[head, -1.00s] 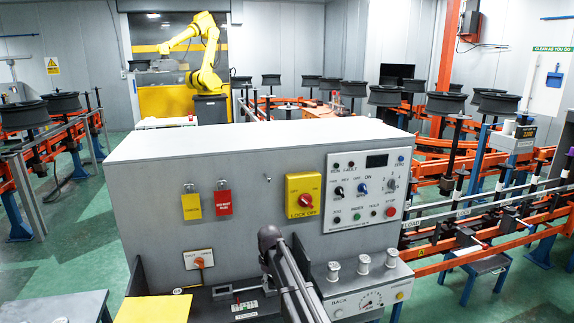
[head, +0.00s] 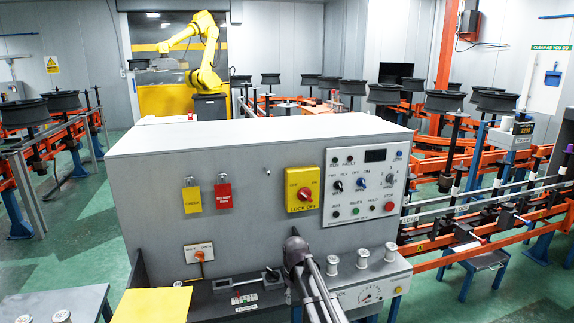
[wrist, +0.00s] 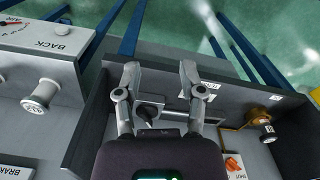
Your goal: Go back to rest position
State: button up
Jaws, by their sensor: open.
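My gripper (wrist: 160,74) is open in the wrist view, with its two grey fingers apart and nothing between them. It hangs above the dark shelf of the grey machine, over a black knob (wrist: 151,111). In the head view my arm rises from the bottom edge in front of the grey machine (head: 150,215); the fingers cannot be made out there. A white-capped spindle knob (wrist: 40,95) stands left of the gripper in the wrist view, clear of the fingers. A brass fitting (wrist: 258,116) is to the right.
The control panel (head: 366,185) and yellow lock-off switch (head: 302,189) face me. Several white-capped knobs (head: 362,259) stand right of my arm. A yellow plate (head: 152,304) lies at lower left. Orange conveyors with black wheels (head: 444,102) stand on both sides.

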jog(key=s+d+f+m+b, duration=0.1)
jog(key=s+d+f+m, duration=0.1)
jog(key=s+d, duration=0.5)
jog(key=s+d+f+m+b, duration=0.1)
jog(key=s+d+m+b, duration=0.1)
jog(key=s+d+m, duration=0.2)
jog(key=s+d, duration=0.3)
jog(key=s, duration=0.5)
jog(key=shift+d+f+m, duration=0.3)
jog(key=shift+f, duration=0.05)
